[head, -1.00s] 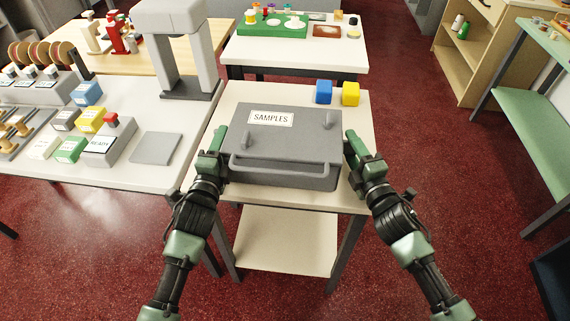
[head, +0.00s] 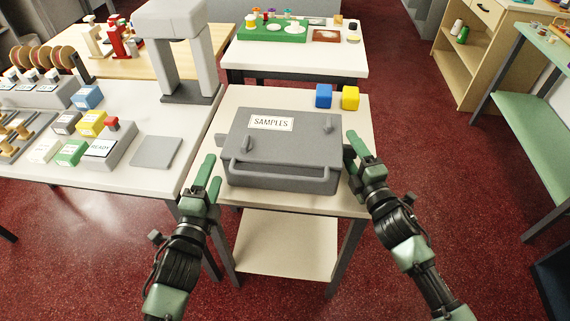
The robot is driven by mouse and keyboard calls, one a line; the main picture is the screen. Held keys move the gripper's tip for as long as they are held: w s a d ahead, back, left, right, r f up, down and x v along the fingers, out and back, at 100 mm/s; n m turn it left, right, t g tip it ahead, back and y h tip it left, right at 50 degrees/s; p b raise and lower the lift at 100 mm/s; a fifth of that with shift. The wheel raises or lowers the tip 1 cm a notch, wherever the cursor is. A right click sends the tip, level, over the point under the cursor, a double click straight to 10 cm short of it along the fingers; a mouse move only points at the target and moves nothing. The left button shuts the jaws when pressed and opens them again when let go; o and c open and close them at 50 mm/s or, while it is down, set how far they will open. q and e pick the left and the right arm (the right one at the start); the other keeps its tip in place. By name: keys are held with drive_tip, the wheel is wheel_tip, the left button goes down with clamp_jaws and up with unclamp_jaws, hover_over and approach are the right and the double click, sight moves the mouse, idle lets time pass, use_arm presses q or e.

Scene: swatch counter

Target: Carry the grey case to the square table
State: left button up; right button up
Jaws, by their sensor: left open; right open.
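The grey case (head: 290,153), labelled SAMPLES, lies flat and closed on a small pale table (head: 240,97) with a lower shelf. A bar handle runs along its near side, and a small grey tab shows at its left side. My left gripper (head: 210,172) is open and empty, just left of the case's near left corner and apart from it. My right gripper (head: 352,152) is open at the case's right side, with its fingers beside the right wall; whether it touches is hard to see. I cannot tell which table is the square one.
A blue cube (head: 323,96) and a yellow cube (head: 350,98) stand behind the case. The left counter (head: 150,183) holds boxes and a grey pad, with a grey stand (head: 190,92) at its back. Another table (head: 350,62) stands behind. Red floor is open on the right.

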drive_tip(key=shift+s+d, duration=0.1)
drive_tip(key=shift+s, duration=0.05)
use_arm(q)
drive_tip(key=shift+s+a, duration=0.1)
drive_tip(key=shift+s, duration=1.05)
use_arm(e)
drive_tip(key=v, duration=1.1)
drive_tip(key=shift+s+d, duration=0.1)
drive_tip(key=shift+s, duration=0.25)
